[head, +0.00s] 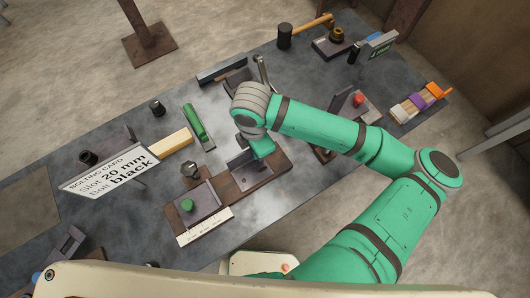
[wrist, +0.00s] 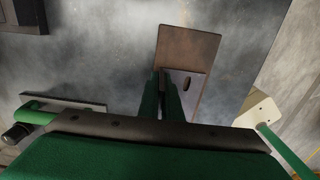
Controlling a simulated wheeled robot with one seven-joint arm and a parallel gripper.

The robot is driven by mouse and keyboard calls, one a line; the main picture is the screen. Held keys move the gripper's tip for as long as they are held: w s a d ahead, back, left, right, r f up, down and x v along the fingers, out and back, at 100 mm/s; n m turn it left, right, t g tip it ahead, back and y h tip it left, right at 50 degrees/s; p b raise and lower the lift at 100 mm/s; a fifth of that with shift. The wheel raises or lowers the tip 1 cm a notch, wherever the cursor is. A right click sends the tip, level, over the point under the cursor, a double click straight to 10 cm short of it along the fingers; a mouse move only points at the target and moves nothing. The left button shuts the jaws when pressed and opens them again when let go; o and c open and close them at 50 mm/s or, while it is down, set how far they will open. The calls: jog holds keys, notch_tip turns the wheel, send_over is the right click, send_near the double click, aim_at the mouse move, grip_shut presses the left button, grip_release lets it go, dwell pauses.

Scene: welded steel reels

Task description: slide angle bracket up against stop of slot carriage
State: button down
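The slot carriage is a brown base (head: 228,192) on the grey bench in the head view. Its bare brown end shows in the wrist view (wrist: 188,45). The grey angle bracket (head: 243,170) lies on it, with its slotted flat leg (wrist: 188,86) to the right of my fingers in the wrist view. My gripper (wrist: 163,82) is low over the carriage, its two fingers close together on the bracket's upright leg. My gripper also shows in the head view (head: 262,148), partly covering the bracket. I cannot make out the stop or its gap to the bracket.
A grey plate with a green knob (head: 187,205) and a hex-headed part (head: 190,170) are left of the bracket. A green-handled tool (head: 196,125) and wooden block (head: 170,143) lie behind. A red-knobbed fixture (head: 358,99) is right.

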aim_at(238, 166)
jog(key=shift+a, duration=0.1)
dwell(0.3)
jog(key=shift+s+a, duration=0.85)
jog(key=shift+a, duration=0.25)
jog(key=shift+s+a, duration=0.25)
jog(key=shift+a, duration=0.1)
dwell(0.3)
jog(key=shift+s+a, duration=0.65)
jog(key=shift+a, duration=0.2)
jog(key=shift+s+a, duration=0.1)
jog(key=shift+a, duration=0.1)
dwell(0.5)
jog(key=c, duration=1.9)
grip_release()
jog(key=shift+r, duration=0.1)
